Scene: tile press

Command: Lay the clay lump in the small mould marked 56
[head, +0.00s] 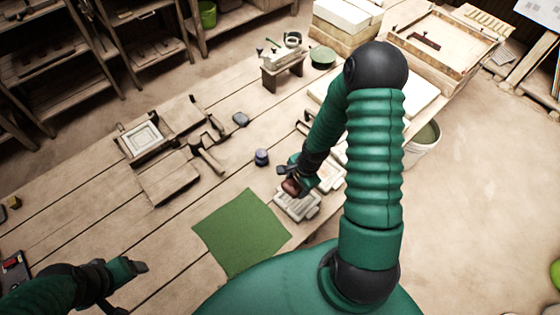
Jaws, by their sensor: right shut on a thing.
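My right gripper (289,177) is shut on a reddish-brown clay lump (291,187). It holds the lump just above or at the back edge of a small pale grey mould (297,206); I cannot tell whether they touch. More pale moulds (327,180) lie behind it to the right, partly hidden by my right arm. No number can be read on any mould, so I cannot tell which is marked 56. My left gripper (137,267) is over the table's near left part, away from the moulds; its jaw opening is unclear.
A green mat (241,232) lies left of the moulds. A small dark blue jar (262,157) stands behind the mat. A wooden press with a framed tile (143,140) is at the left back. A small stand (283,68) is farther back.

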